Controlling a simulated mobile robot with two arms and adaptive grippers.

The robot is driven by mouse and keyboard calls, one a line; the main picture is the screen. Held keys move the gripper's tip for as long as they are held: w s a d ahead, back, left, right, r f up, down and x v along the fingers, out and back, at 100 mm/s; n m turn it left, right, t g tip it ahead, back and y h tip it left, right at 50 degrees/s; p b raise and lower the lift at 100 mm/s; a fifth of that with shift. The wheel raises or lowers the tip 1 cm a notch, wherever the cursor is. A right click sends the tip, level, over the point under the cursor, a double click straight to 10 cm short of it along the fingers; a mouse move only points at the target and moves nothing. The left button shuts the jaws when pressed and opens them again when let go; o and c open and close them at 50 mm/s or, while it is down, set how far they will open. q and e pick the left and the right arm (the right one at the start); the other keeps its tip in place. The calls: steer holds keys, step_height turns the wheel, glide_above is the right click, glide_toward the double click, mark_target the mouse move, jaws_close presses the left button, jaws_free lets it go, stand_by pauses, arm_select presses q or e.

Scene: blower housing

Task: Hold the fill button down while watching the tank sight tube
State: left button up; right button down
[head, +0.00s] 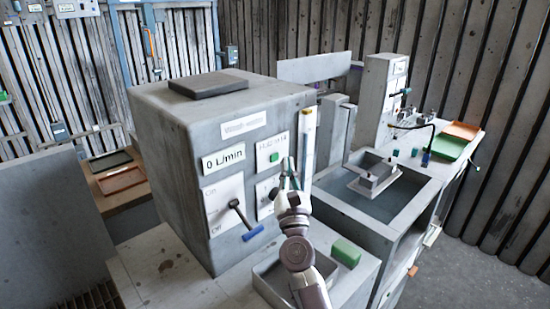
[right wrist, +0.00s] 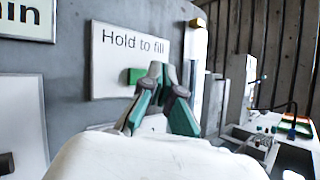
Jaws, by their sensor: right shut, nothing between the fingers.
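The green fill button (head: 274,157) sits on a white plate on the front of the grey housing (head: 165,130). In the right wrist view the plate (right wrist: 120,45) reads "Hold to fill", and the button (right wrist: 133,76) shows beside my fingertips. My right gripper (head: 287,172) is shut and empty in front of the panel. Its teal fingertips (right wrist: 161,72) overlap the button's right side in the wrist view; I cannot tell whether they touch it. The pale upright sight tube (head: 308,140) stands right of the plate, with a yellow top; its level is unclear. My left gripper is out of view.
A display (head: 223,158) reads "0 L/min". Below it a lever with a blue grip (head: 253,233) sticks out from an on/off plate. A green block (head: 346,252) sits by the tray below. An open basin (head: 345,207) lies to the right.

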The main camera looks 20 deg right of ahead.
steer(key=s, duration=0.2)
steer(key=s+d, duration=0.1)
steer(key=s, duration=0.1)
steer(key=shift+d+r, duration=0.1)
steer(key=shift+d, duration=0.1)
stand_by(0.4)
